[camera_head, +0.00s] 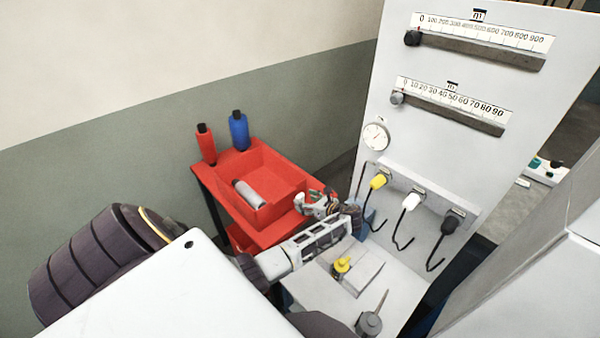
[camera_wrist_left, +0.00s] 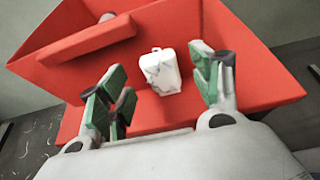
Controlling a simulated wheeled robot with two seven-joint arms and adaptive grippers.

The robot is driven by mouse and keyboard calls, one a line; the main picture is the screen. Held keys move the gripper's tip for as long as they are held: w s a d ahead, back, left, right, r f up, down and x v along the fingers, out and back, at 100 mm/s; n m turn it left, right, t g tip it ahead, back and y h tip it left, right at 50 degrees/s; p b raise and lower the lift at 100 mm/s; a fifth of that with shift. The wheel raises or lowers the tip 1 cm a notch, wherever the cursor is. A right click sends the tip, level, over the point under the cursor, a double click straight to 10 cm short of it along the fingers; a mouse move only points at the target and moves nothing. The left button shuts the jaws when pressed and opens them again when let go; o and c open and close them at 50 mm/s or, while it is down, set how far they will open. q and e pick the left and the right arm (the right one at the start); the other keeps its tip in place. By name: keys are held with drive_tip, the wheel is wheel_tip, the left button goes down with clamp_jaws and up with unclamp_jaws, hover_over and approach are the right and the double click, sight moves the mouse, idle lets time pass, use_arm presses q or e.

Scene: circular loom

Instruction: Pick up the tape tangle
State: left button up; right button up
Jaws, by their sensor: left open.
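The tape tangle appears to be the small white crumpled piece (camera_wrist_left: 160,72) inside the red tray in the left wrist view. I cannot make it out in the head view, where my left gripper covers that part of the tray. My left gripper (camera_head: 318,203) is over the right end of the red tray. In the left wrist view its green-padded fingers (camera_wrist_left: 162,92) are spread wide apart, with the white piece seen between and beyond them. Nothing is held. My right gripper is in neither view.
The red tray (camera_head: 268,172) holds a grey roll (camera_head: 249,194). A red bottle (camera_head: 206,145) and a blue bottle (camera_head: 239,131) stand at its back edge. A white panel (camera_head: 400,145) with gauges and hooks (camera_head: 408,220) rises to the right.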

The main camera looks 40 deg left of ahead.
use_arm(q)
drive_tip(key=shift+x, duration=1.1)
drive_tip(key=shift+f, duration=0.1)
drive_tip(key=shift+c, duration=0.3)
drive_tip(key=c, duration=0.9)
